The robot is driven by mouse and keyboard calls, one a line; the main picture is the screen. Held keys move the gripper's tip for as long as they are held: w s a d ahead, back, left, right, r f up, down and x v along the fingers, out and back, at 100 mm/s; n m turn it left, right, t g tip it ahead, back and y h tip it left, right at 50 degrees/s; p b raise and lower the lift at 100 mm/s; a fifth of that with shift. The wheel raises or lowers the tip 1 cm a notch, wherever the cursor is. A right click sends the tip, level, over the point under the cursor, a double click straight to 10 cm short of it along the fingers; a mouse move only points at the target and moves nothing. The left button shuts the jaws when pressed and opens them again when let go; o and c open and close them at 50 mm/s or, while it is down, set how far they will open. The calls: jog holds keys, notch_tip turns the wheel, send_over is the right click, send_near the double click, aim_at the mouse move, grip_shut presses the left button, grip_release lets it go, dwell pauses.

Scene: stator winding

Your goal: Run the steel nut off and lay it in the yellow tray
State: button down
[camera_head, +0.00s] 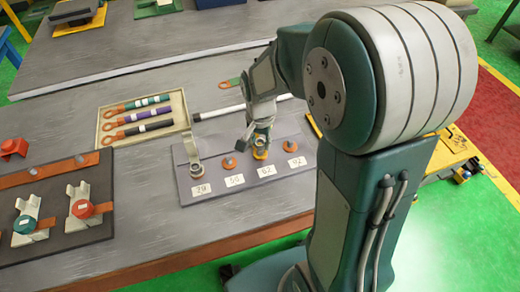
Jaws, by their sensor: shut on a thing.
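My gripper (260,132) reaches down to the third station of a grey-purple plate (215,207), behind the label reading 62. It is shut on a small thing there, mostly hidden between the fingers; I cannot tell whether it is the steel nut. A yellow patch shows low at the fingertips. The other stations, by 50 and 92, have small copper-coloured discs (230,163) with short studs. A pale yellow tray (104,118) lies to the left, behind the plate.
The tray holds green, purple and black cables (145,125) with copper lugs. A dark board (58,205) with clamps and a copper bar lies at the front left. A light rod (217,111) lies behind the plate. A yellow platform (450,150) is at right.

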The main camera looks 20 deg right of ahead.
jog(key=shift+r, duration=2.1)
